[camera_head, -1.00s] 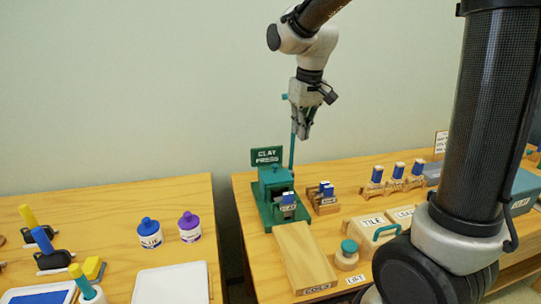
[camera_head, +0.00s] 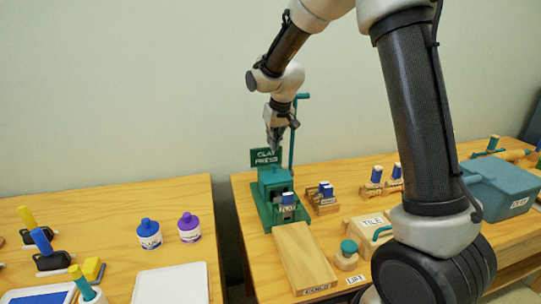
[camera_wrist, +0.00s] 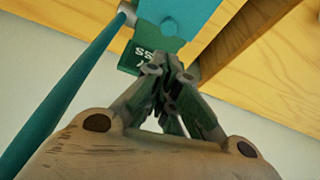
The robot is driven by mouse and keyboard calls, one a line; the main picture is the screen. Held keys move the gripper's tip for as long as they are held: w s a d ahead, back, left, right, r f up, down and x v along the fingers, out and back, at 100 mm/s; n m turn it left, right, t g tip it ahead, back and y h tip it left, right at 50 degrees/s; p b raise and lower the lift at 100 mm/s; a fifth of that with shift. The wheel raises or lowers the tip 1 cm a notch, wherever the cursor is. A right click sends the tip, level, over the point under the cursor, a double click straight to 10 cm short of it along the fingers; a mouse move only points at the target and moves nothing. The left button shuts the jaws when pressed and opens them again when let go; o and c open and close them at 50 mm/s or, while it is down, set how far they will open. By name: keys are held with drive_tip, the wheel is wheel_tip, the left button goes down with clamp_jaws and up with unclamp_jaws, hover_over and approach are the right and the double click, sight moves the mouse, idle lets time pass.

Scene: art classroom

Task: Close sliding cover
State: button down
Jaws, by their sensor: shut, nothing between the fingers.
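The green clay press (camera_head: 272,183) stands at the left end of the right table, with a "CLAY PRESS" sign (camera_head: 265,157) at its back and a tall teal lever (camera_head: 293,130) beside it. A long wooden board or box (camera_head: 302,258) with a small label lies in front of it. I cannot tell for sure which part is the sliding cover. My gripper (camera_head: 271,150) is shut and empty, pointing down above the press, near the sign. In the wrist view my fingers (camera_wrist: 168,72) meet close to the sign (camera_wrist: 135,60); the teal press top (camera_wrist: 180,18) lies beyond them.
Small blue-topped blocks (camera_head: 326,190) stand right of the press. A gap separates the left table (camera_head: 110,205).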

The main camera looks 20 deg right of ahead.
sight(270, 154)
drive_tip(key=x, duration=0.6)
drive_tip(key=shift+w+f, duration=0.1)
drive_tip(key=shift+f, duration=0.25)
